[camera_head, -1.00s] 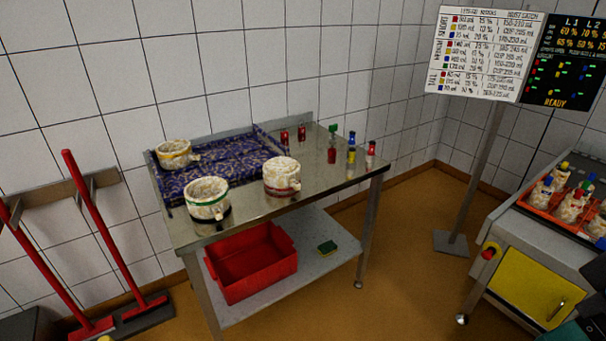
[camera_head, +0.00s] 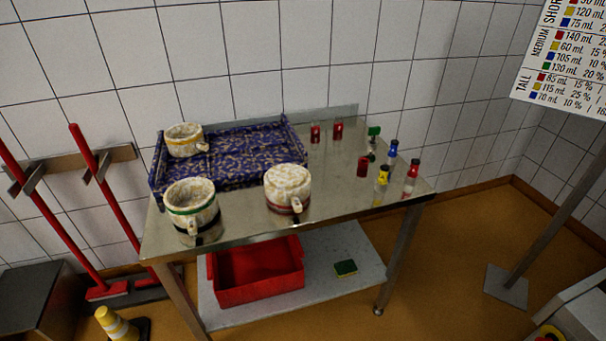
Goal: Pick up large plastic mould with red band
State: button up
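A mould with a yellow band (camera_head: 185,140) stands on the blue patterned tray (camera_head: 232,163) at the back left. My gripper is not in view.
Small red, yellow, blue and green-topped containers, such as the blue-topped bottle (camera_head: 391,153), stand at the table's right. A red crate (camera_head: 258,290) and sponge (camera_head: 345,268) sit on the lower shelf. A yellow-and-white cone (camera_head: 112,323) and red-handled brooms (camera_head: 88,160) are at left. A sign post (camera_head: 560,225) stands right.

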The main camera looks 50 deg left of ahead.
aim_at(287, 186)
jog(key=u, duration=0.25)
jog(key=i, duration=0.65)
jog(key=u, duration=1.2)
jog(key=i, duration=0.6)
jog(key=u, duration=0.7)
